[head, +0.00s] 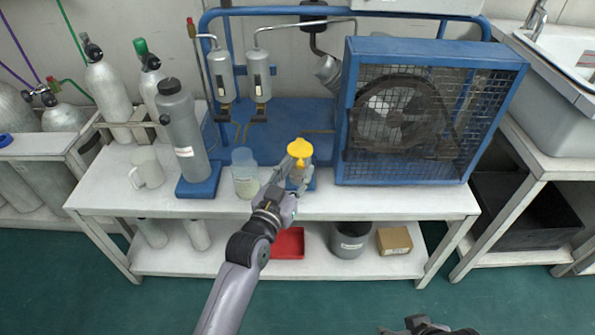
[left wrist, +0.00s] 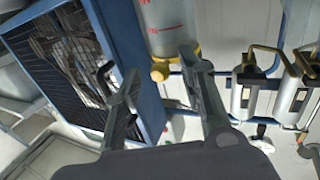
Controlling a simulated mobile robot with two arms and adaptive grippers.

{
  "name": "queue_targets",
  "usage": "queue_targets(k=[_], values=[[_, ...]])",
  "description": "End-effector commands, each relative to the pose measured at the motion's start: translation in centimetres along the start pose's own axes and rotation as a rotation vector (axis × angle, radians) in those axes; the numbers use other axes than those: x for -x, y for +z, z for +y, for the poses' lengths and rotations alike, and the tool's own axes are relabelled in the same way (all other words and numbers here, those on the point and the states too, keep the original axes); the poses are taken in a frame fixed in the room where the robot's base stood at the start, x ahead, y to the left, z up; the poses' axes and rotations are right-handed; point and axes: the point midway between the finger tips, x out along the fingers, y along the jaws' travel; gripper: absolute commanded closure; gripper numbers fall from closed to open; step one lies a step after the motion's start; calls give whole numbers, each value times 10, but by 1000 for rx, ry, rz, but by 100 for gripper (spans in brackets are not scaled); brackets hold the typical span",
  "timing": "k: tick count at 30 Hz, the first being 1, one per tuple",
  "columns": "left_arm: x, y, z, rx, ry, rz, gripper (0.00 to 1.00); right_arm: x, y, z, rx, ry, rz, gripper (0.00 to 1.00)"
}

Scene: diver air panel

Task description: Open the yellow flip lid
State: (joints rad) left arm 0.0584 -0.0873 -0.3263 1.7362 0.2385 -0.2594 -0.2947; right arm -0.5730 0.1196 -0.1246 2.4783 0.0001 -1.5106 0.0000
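The yellow flip lid (head: 299,149) tops a container on the workbench, in front of the blue fan housing. The container's body is mostly hidden behind my left gripper in the head view. My left gripper (head: 291,170) is at the container, just below and in front of the lid. My right gripper (head: 428,325) shows only partly at the bottom edge.
A clear cup (head: 245,174), a grey bottle (head: 183,130) on a blue base and a white mug (head: 147,168) stand left of the gripper. The caged blue fan unit (head: 430,110) stands close on the right. The bench's front right (head: 410,201) is clear.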

Motion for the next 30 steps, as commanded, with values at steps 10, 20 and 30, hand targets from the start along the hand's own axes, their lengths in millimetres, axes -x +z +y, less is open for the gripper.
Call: queue_targets(k=[10,20,30], values=[[-10,0,0,1,0,-1,63,-2,-9,-1,1,-2,42,60],[-10,0,0,0,0,-1,80,-2,-9,-1,1,-2,41,60],[-10,0,0,0,0,-1,100,-2,-9,-1,1,-2,40,60]])
